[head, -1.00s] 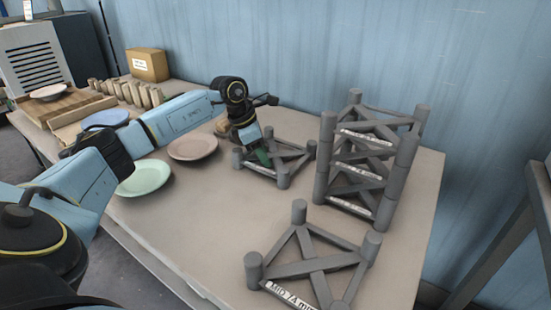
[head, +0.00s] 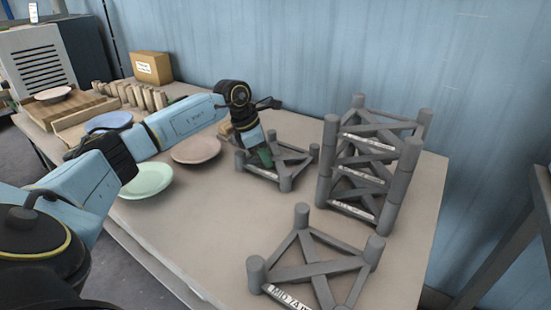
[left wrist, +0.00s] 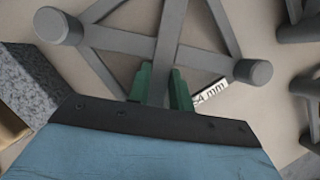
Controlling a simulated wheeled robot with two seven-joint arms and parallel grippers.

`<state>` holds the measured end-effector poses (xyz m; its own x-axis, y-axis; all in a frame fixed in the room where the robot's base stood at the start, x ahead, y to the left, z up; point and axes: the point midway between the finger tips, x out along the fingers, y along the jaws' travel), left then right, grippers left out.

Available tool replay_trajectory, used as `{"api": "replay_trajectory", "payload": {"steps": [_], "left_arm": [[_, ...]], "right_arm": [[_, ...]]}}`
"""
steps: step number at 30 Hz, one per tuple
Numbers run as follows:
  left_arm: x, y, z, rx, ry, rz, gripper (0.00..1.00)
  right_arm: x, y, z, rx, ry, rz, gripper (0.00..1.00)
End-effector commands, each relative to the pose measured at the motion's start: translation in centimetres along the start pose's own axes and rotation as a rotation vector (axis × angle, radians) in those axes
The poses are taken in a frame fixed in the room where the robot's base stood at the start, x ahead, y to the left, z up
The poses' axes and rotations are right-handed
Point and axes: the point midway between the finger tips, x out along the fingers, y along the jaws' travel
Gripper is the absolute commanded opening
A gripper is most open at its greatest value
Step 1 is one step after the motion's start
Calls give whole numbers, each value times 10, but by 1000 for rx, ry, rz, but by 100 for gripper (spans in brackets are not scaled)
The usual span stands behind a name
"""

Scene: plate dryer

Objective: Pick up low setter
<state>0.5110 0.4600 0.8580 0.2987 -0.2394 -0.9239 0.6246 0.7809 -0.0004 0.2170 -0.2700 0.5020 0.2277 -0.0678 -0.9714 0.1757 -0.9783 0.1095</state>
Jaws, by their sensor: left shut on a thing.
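The low setter (head: 286,184), a grey frame with crossed bars and corner posts, is at the back middle of the table, left of the stacked setters. My left gripper (head: 262,157) points down at it, with green fingers at its near-left part. In the left wrist view the fingers (left wrist: 160,80) are on either side of a grey bar of the setter (left wrist: 125,38) and shut on it. Part of a white label reading "4 mm" shows beside the right finger. I cannot tell whether the setter is clear of the table. My right gripper is not in view.
A tall stack of grey setters (head: 397,190) stands to the right. Another setter labelled MID (head: 310,269) lies at the front. A pink plate (head: 196,150), a green plate (head: 146,180) and a blue plate (head: 108,121) lie left. A cardboard box (head: 153,68) is at the back.

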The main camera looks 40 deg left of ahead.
Motion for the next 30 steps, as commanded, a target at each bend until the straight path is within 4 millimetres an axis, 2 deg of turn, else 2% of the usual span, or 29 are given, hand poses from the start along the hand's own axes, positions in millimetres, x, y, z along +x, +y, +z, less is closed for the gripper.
{"api": "replay_trajectory", "payload": {"steps": [8, 15, 19, 30], "left_arm": [[-12, 1, 6, 1, -5, 3, 0], [-53, 1, 23, 1, -6, 5, 0], [-73, 1, 31, 1, -5, 4, 0], [-101, 0, 42, 0, -2, 1, 0]], "right_arm": [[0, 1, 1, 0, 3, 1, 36], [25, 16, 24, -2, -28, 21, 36], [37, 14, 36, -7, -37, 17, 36], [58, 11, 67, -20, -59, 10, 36]]}}
